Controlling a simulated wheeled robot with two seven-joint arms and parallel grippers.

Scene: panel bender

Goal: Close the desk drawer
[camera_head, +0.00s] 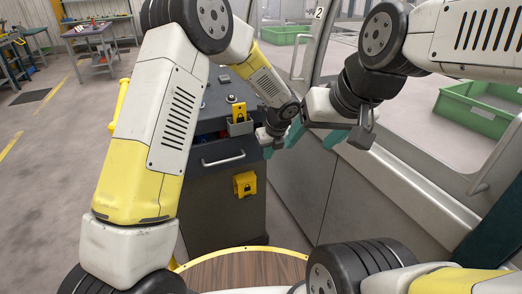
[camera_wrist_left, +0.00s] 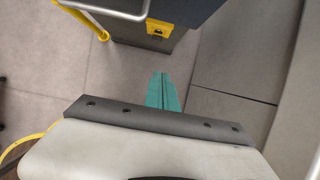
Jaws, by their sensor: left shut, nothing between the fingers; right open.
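The dark grey desk (camera_head: 215,215) stands ahead of me. Its upper drawer (camera_head: 212,170) has a pale bar handle (camera_head: 223,159) and looks partly pulled out, with a dark gap holding small red and blue items above its front. The handle also shows at the top of the left wrist view (camera_wrist_left: 108,9). My left gripper (camera_head: 268,152) is shut and empty, just right of the drawer front; its teal fingers lie together in the left wrist view (camera_wrist_left: 163,92). Whether it touches the drawer is unclear. My right gripper (camera_head: 313,138) is open and empty, further right, beside the machine.
A yellow lock box (camera_head: 245,184) is on the desk front below the handle, and another yellow lock (camera_head: 239,112) is above. A grey machine panel (camera_head: 300,185) stands close on the right. Green crates (camera_head: 480,108) are behind glass. Open floor (camera_head: 50,200) lies left.

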